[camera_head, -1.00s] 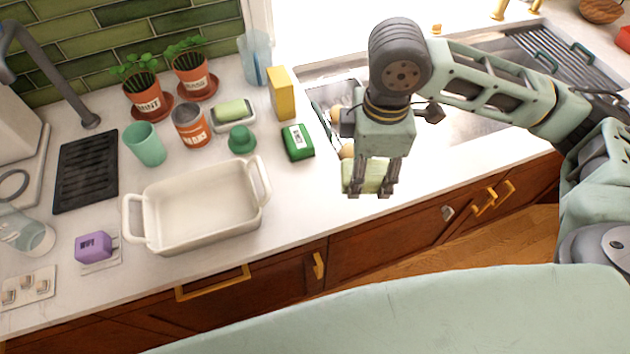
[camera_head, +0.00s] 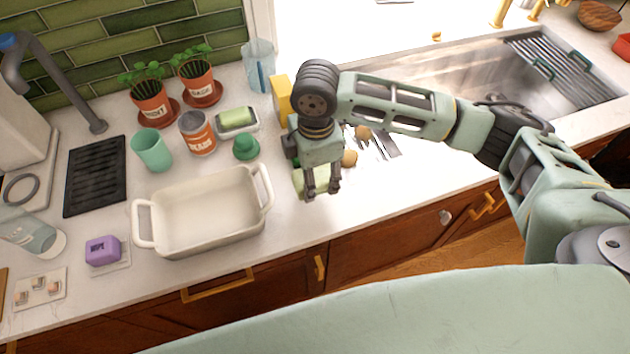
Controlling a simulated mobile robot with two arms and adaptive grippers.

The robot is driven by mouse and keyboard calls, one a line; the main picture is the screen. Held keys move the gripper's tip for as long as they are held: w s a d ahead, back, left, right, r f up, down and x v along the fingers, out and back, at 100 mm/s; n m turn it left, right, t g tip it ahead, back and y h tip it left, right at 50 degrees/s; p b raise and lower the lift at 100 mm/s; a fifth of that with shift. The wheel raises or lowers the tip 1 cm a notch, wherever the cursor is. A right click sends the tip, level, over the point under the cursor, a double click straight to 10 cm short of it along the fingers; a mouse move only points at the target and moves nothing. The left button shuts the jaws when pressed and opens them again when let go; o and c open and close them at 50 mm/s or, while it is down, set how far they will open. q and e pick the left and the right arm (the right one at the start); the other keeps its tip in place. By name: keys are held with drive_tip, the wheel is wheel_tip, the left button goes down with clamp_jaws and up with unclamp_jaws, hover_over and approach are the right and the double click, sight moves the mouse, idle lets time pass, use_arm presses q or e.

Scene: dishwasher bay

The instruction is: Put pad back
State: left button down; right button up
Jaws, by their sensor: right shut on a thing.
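My right gripper (camera_head: 321,194) is shut on a pale green pad (camera_head: 299,183) and holds it over the front part of the counter, to the right of the white baking dish. The gripper's fingers cover part of the pad. A small white tray (camera_head: 251,127) with a light green block (camera_head: 237,117) on it stands further back, left of the gripper. My left gripper is not in view.
The white baking dish (camera_head: 160,245) is empty. A dark green knob-like item (camera_head: 245,147), an orange can (camera_head: 198,135) and a yellow box (camera_head: 281,96) stand near. Several utensils lie right of the gripper, by the sink (camera_head: 450,75).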

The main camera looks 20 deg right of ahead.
sight(315, 183)
wheel_tip(315, 183, down, 3)
drive_tip(key=shift+f+p, duration=0.1)
drive_tip(key=shift+p, duration=0.5)
drive_tip(key=shift+f, duration=0.5)
drive_tip(key=o, duration=1)
drive_tip(key=shift+f, duration=0.15)
wheel_tip(315, 183, up, 12)
drive_tip(key=b, duration=0.2)
drive_tip(key=shift+r+b, duration=0.2)
drive_tip(key=shift+b, duration=0.1)
drive_tip(key=shift+f, duration=0.1)
